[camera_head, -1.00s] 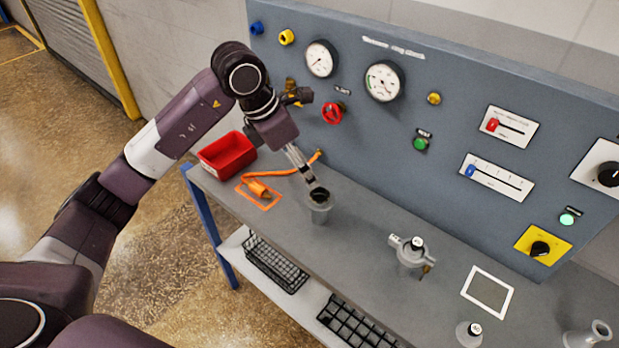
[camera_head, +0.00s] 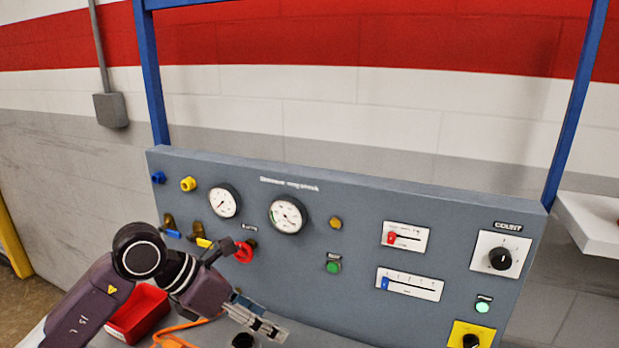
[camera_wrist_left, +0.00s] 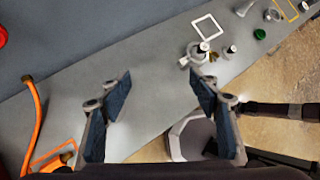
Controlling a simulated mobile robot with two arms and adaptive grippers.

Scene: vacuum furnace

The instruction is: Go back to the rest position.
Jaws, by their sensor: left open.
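My left gripper (camera_head: 268,330) is at the bottom of the head view, above the bench and in front of the grey panel. In the left wrist view my left gripper (camera_wrist_left: 160,85) has its two dark finger pads wide apart, with nothing between them but bare bench below. A dark-topped cup (camera_head: 243,341) shows partly at the bottom edge of the head view, close by the gripper in the picture and not held. My right gripper is in neither view.
The panel (camera_head: 350,255) carries gauges, a red valve knob (camera_head: 244,252), sliders and switches. A red bin (camera_head: 140,312) and an orange cable (camera_head: 172,338) lie near my left arm. Grey vessels (camera_wrist_left: 193,58) and a white square outline (camera_wrist_left: 208,27) are farther along the bench.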

